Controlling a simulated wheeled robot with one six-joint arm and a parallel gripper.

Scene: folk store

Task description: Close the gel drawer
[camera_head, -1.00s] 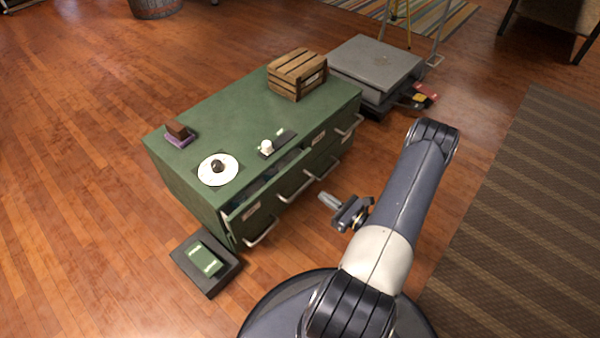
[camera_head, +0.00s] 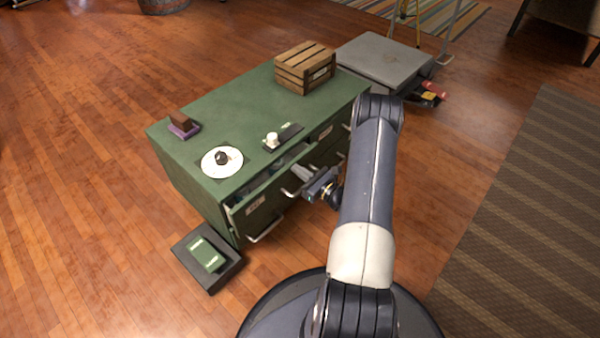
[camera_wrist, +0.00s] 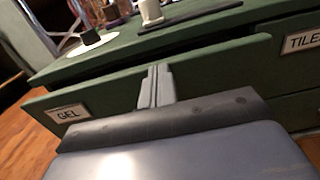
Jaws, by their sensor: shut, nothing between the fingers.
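The gel drawer (camera_head: 256,207) is the front left drawer of the green cabinet (camera_head: 229,106). It stands part way out, with a dark gap behind its front in the head view. In the wrist view its front (camera_wrist: 100,98) carries a label reading GEL. My gripper (camera_head: 298,170) is shut and empty. It is at the right part of the drawer front, near the upper edge.
On the cabinet top are a wooden crate (camera_head: 304,68), a white disc (camera_head: 222,170), a small white object (camera_head: 272,140) and a brown block on a purple base (camera_head: 183,125). A dark tray (camera_head: 179,250) holding a green item is on the floor at the left.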

